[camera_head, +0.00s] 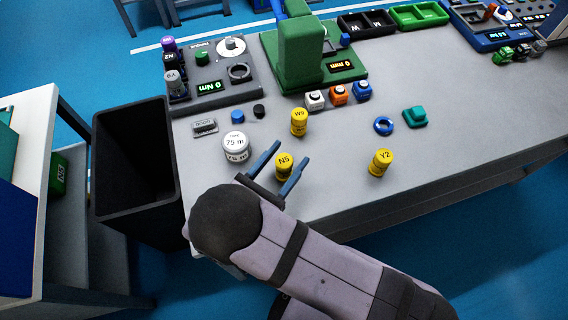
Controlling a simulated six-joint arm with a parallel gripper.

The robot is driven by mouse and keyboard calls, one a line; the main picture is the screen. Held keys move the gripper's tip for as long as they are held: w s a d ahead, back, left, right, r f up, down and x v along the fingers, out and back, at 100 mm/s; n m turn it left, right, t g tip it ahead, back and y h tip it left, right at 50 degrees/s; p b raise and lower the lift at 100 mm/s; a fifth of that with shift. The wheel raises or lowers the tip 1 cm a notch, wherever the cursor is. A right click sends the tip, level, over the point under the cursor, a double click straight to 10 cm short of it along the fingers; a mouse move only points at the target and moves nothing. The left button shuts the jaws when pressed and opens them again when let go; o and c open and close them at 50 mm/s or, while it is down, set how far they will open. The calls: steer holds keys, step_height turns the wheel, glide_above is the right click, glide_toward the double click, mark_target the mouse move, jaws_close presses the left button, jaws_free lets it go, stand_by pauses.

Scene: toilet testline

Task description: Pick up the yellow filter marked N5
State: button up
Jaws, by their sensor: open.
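The yellow filter marked N5 (284,165) is a small yellow cylinder with its label on top, near the front left of the grey table. My gripper (280,164) is open, with one blue finger on each side of the N5 filter. From this view I cannot tell whether the fingers touch it or how high they are above the table. The lower part of the filter is close to the gripper's dark base. Two similar yellow filters stand nearby: W9 (299,121) behind N5, and Y2 (381,162) to the right.
A white roll marked 75 m (235,147) stands just left of my gripper. A black bin (136,165) is beside the table's left edge. Green (299,55) and grey (211,75) test devices stand behind. A blue ring (383,125) and teal block (415,117) lie right.

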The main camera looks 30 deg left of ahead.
steer(key=shift+w+d+p, duration=0.15)
steer(key=shift+w+p, duration=0.2)
steer(key=shift+w, duration=1.2)
steer(key=c, duration=1.2)
steer(key=shift+r, duration=0.1)
steer(key=shift+r+b, duration=0.55)
steer(key=shift+r, duration=4.3)
